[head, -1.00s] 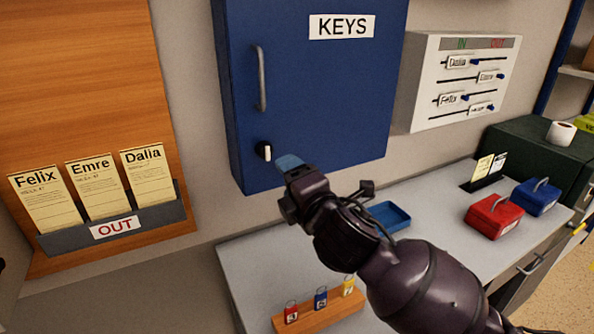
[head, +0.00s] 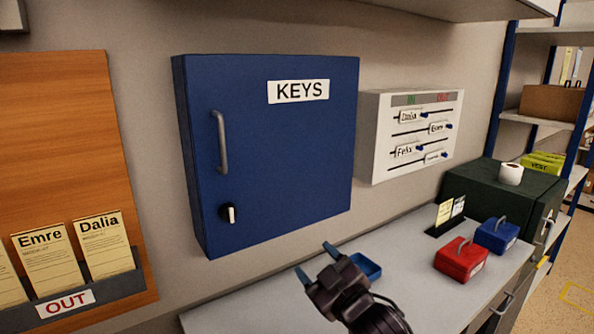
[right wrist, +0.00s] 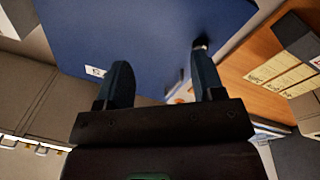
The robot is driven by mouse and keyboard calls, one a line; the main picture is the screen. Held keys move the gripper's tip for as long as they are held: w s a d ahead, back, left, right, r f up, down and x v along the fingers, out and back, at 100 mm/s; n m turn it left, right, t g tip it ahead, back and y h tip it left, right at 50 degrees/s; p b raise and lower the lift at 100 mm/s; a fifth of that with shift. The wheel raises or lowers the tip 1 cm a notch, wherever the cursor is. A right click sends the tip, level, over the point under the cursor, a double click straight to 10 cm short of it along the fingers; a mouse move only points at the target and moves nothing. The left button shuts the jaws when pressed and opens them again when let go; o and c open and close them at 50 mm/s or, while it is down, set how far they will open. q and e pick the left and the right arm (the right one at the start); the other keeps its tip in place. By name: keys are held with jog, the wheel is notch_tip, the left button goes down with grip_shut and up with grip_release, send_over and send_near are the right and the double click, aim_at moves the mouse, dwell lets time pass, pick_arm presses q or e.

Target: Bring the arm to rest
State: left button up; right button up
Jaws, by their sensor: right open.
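My right gripper (head: 314,262) is open and empty in the head view. It is in front of and below the blue key cabinet (head: 270,160), over the grey counter. Its two blue-tipped fingers (right wrist: 165,85) stand apart in the right wrist view, with the cabinet (right wrist: 150,35) behind them. The cabinet door is shut, with a vertical handle (head: 219,142) and a knob (head: 229,213) at its lower left. My left gripper is not in view.
A blue tray (head: 365,266), a red box (head: 461,259) and a blue box (head: 497,235) sit on the grey counter (head: 410,285). A white IN/OUT board (head: 376,150) hangs right of the cabinet. The OUT card holder (head: 110,287) is at the left.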

jog(key=s+d+f+m+h, duration=0.3)
jog(key=s+d+f+m, duration=0.1)
jog(key=d+f, duration=0.5)
jog(key=s+d+f+m+h, duration=0.3)
jog(key=s+d+f+m, duration=0.3)
jog(key=f, duration=0.5)
jog(key=s+d+f+g+h, duration=0.1)
jog(key=s+d+f+g, duration=0.1)
jog(key=s+d+f, duration=0.2)
jog(key=s+d+f+m+g+h, duration=0.1)
jog(key=s+d+f, duration=0.3)
jog(key=s+f, duration=0.4)
jog(key=s+g+h, duration=0.1)
jog(key=s, duration=0.2)
jog(key=shift+d+f+g+h, duration=0.3)
jog(key=shift+d+g, duration=0.1)
jog(key=shift+s, duration=0.1)
